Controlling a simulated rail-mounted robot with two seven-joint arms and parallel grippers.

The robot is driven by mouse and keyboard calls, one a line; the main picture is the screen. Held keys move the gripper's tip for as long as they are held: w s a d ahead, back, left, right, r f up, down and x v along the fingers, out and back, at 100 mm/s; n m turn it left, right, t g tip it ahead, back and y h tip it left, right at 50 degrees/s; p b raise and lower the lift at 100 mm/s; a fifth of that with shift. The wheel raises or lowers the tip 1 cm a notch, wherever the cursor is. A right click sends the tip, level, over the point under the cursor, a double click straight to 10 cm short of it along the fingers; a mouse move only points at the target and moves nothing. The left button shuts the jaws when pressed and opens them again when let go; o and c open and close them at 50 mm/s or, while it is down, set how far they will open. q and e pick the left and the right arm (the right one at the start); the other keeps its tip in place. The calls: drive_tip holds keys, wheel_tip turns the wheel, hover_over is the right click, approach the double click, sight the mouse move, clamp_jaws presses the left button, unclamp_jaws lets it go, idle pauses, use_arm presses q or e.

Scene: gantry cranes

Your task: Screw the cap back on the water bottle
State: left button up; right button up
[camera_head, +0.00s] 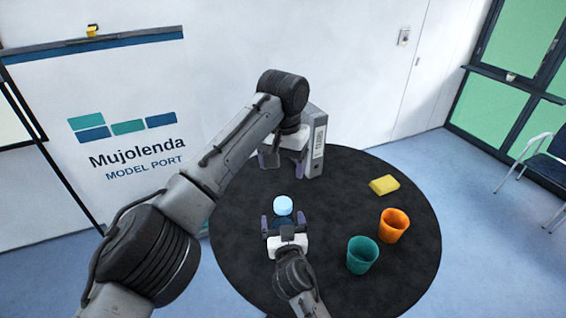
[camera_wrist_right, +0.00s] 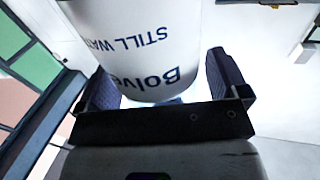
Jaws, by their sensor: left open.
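The water bottle (camera_wrist_right: 150,40) fills the space between my right gripper's fingers in the right wrist view; its white label has dark blue lettering. In the head view a light blue round top (camera_head: 283,205) shows at the bottle, above my right gripper (camera_head: 284,224). I cannot tell whether this is the cap or part of the bottle. My right gripper's fingers stand at both sides of the bottle. My left gripper (camera_head: 283,160) is open at the far side of the table, beside the binder, with nothing seen in it. No separate cap can be made out.
A grey binder (camera_head: 317,146) stands upright at the back of the round black table (camera_head: 350,205). A yellow block (camera_head: 384,185), an orange cup (camera_head: 393,226) and a teal cup (camera_head: 362,255) stand on the right. The table between the bottle and the cups is clear.

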drive_tip(key=s+d+b, duration=0.2)
drive_tip(key=s, duration=1.1)
drive_tip(key=shift+s, duration=0.35)
